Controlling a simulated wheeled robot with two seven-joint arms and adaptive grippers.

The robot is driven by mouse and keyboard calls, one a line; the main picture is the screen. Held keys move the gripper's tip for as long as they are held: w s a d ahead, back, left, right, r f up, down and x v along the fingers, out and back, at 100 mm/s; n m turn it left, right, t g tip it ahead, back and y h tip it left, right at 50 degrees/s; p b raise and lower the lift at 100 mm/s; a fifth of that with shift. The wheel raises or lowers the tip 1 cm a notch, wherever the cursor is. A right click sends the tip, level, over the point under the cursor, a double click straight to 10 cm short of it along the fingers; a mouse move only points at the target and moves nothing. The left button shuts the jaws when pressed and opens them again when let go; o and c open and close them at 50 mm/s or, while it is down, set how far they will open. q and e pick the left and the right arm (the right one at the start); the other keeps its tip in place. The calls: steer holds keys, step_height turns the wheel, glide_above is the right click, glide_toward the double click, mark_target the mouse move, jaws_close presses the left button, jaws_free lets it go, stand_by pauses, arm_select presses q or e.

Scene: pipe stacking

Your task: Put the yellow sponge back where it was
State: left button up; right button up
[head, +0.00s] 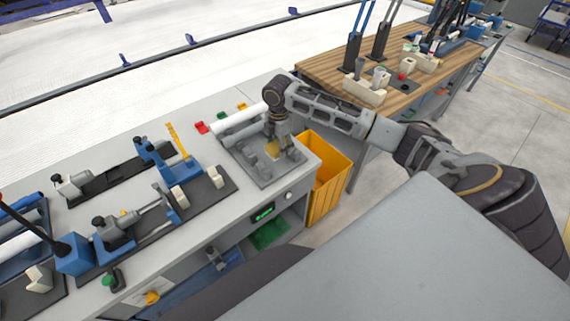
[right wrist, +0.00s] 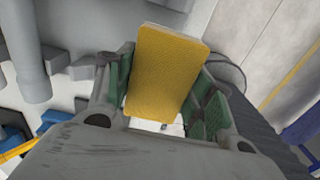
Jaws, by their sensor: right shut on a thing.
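The yellow sponge (right wrist: 165,72) shows large in the right wrist view, between the two green-padded fingers of my right gripper (right wrist: 165,95). The gripper is shut on it. In the head view the right gripper (head: 285,152) points down over the grey fixture plate (head: 248,165) at the right end of the grey workbench. The sponge (head: 272,148) shows there as a small yellow patch, partly hidden by the fingers. I cannot tell whether the sponge touches the plate. My left gripper is not in view.
A yellow bin (head: 328,185) stands beside the bench's right end. A white pipe (head: 240,117) lies behind the plate, near a red block (head: 202,127). Blue clamping fixtures (head: 175,190) fill the bench to the left. A wooden-topped table (head: 400,85) stands at the back right.

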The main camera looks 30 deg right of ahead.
stand_by(0.3)
glide_above(280, 168)
steer(key=shift+s+f, duration=0.1)
steer(key=shift+f, duration=3)
steer(key=shift+f+p, duration=0.35)
steer(key=shift+f, duration=1.55)
steer(key=o, duration=1)
steer(key=shift+f, duration=0.1)
steer(key=shift+c, duration=0.2)
step_height(280, 168, up, 12)
steer(key=shift+r+b, duration=0.15)
steer(key=shift+b, duration=0.3)
